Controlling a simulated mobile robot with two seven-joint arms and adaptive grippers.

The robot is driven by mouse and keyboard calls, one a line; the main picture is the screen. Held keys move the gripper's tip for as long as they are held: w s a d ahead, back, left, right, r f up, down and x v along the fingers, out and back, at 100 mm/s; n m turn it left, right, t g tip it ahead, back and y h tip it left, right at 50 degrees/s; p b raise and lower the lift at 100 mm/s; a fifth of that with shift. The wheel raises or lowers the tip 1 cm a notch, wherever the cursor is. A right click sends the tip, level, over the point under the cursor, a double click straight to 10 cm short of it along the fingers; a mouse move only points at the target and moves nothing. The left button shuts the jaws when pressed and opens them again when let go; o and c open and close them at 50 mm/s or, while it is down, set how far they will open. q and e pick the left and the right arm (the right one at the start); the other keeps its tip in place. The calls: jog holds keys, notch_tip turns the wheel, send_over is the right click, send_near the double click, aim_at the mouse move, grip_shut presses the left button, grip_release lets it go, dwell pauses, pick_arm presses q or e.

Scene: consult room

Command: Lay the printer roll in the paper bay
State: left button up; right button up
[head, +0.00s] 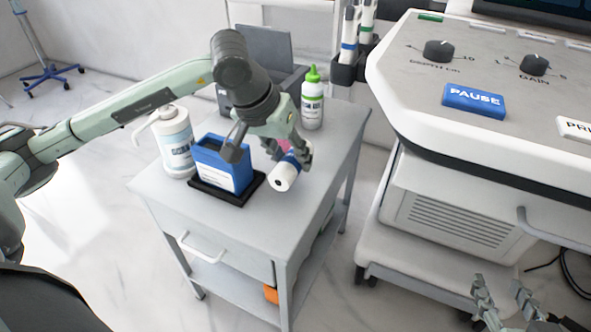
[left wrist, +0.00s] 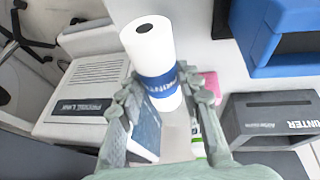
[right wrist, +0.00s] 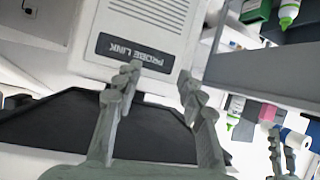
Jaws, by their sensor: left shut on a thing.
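The printer roll (head: 284,178) is a white cylinder with a blue band. My left gripper (head: 290,158) is shut on it above the trolley top. In the left wrist view the fingers (left wrist: 161,86) grip the roll (left wrist: 148,46) around its blue band, its open core end facing the camera. The dark grey printer (head: 287,78) stands at the back of the trolley, partly behind my arm; its label shows in the left wrist view (left wrist: 270,125). The inside of its paper bay is hidden. My right gripper (head: 505,306) is open and empty, low at the right (right wrist: 160,92).
On the trolley (head: 322,150), a blue box (head: 222,168) sits in a black tray, beside a white pump bottle (head: 175,145). A green-capped bottle (head: 312,103) stands right of the printer. A pink item (head: 269,148) lies behind the roll. The ultrasound console (head: 470,150) stands at the right.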

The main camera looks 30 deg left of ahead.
aim_at(292, 189)
pick_arm(q)
notch_tip(292, 189, down, 5)
jog(key=shift+r, duration=0.1)
pick_arm(e)
jog(key=shift+w+a+r+t+y, duration=0.25)
jog(key=shift+a+r+t, duration=0.1)
jog(key=shift+r, duration=0.15)
jog(key=shift+w+a+r+t+y, duration=0.15)
jog(key=shift+w+a+r+t, duration=0.15)
jog(key=shift+r, duration=0.2)
pick_arm(q)
jog(key=shift+w, duration=0.1)
pick_arm(e)
jog(key=shift+s+a, duration=0.1)
pick_arm(q)
jog(key=shift+b, duration=0.45)
jog(key=o, duration=1.2)
pick_arm(e)
jog(key=shift+w+a+r+t, duration=0.2)
jog(key=shift+a+r+t, duration=0.3)
jog(key=shift+r, duration=0.4)
pick_arm(q)
jog(key=shift+o, duration=0.2)
